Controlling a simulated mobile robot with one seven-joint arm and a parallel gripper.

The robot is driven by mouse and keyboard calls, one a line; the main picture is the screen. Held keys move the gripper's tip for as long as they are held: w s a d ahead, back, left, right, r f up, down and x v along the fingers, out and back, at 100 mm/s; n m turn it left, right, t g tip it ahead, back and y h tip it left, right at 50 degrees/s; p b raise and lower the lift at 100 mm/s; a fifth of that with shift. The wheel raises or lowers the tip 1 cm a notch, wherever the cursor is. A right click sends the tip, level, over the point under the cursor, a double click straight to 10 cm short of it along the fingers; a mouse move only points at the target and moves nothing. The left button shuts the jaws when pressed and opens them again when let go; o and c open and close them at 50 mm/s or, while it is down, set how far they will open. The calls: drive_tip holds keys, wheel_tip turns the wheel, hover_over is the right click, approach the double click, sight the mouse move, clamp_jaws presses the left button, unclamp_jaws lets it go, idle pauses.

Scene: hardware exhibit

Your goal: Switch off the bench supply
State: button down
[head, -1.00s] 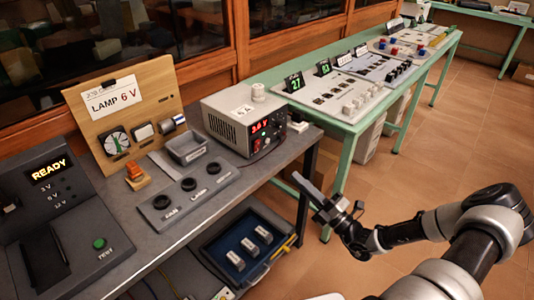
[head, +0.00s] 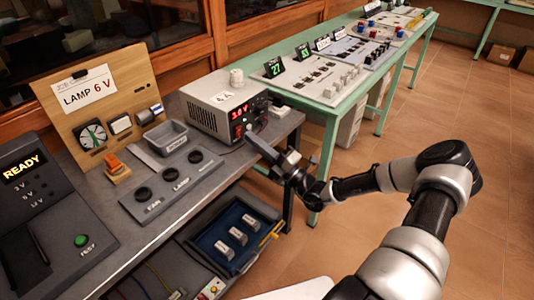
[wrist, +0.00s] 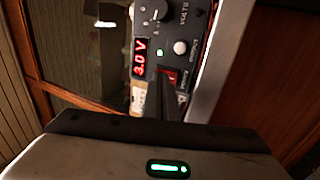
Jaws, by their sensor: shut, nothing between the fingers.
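The bench supply (head: 212,106) is a pale grey box with a dark front panel at the bench's right end. Its red display (head: 240,112) is lit, and the wrist view reads 3.0 V on the display (wrist: 140,56). Beside it there are a lit green lamp (wrist: 160,53), a pale round button (wrist: 180,47) and a dark knob (wrist: 158,10). A red power switch (wrist: 169,76) is partly hidden by my fingers. My gripper (head: 251,138) is shut and empty, its tips close before the panel's lower part. I cannot tell whether they touch it.
A control plate with several dark knobs (head: 181,183) and a grey tray (head: 164,139) lie left of the supply. A wooden board with a LAMP 6 V card (head: 90,92) stands behind. A blue bin (head: 207,243) sits below. A green table (head: 333,112) stands to the right.

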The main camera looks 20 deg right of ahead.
sight(239, 132)
drive_tip(key=shift+x, duration=1.1)
